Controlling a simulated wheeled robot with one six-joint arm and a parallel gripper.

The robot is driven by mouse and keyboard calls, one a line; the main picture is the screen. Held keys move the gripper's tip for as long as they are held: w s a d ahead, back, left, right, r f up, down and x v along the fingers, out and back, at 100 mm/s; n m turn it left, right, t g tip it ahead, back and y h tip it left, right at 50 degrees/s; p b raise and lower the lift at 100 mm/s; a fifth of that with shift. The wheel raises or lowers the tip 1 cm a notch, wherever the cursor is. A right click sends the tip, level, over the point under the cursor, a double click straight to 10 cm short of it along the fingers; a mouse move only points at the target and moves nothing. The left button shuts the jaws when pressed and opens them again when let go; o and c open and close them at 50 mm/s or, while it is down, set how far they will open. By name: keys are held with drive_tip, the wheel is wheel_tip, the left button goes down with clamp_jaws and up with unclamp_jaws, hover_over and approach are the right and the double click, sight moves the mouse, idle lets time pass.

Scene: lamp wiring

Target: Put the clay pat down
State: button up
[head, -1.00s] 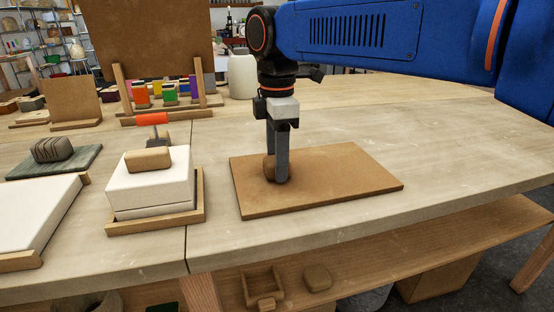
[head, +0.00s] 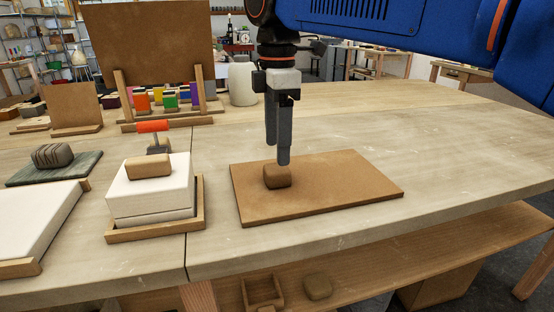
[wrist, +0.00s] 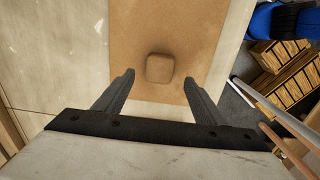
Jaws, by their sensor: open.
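The clay pat, a small brown rounded block (head: 277,176), rests on the brown board (head: 345,185) on the table, near the board's left side. It also shows in the wrist view (wrist: 160,68), lying flat on the board (wrist: 205,25). My gripper (head: 278,158) is just above the pat in the head view, fingers pointing down. In the wrist view my gripper (wrist: 158,85) has its two fingers wide apart with nothing between them, and the pat lies beyond their tips. The gripper is open and empty.
Left of the board, a white block stack (head: 122,195) in a wooden tray (head: 150,232) bears another brown block (head: 148,166). A striped grey block (head: 52,155) lies on a green slab (head: 80,170). Coloured blocks (head: 170,101) stand behind. The table right of the board is clear.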

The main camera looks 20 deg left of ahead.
sight(277, 166)
drive_tip(key=shift+r, duration=2.8)
drive_tip(key=d+f+m, duration=0.3)
drive_tip(key=d, duration=0.5)
drive_tip(key=d+f+m+t, duration=0.1)
drive_tip(key=d+m, duration=0.3)
drive_tip(key=d, duration=0.5)
drive_tip(key=d+f+m+t+y, duration=0.1)
drive_tip(key=d+f+m, duration=0.3)
drive_tip(key=d, duration=0.5)
drive_tip(key=shift+w+f, duration=0.3)
drive_tip(key=shift+f, duration=0.05)
drive_tip(key=s+d+f+m+t, duration=0.1)
drive_tip(key=s+d+f+m, duration=0.5)
drive_tip(key=d+f, duration=0.3)
drive_tip(key=s+d+f+m+t+h, duration=0.1)
drive_tip(key=s+d+f+m, duration=0.6)
drive_tip(key=d+f, duration=0.2)
wheel_tip(277, 166, down, 3)
drive_tip(key=shift+s+d+r+t, duration=0.2)
drive_tip(key=shift+s+d+t, duration=0.1)
drive_tip(key=shift+d+t, duration=0.1)
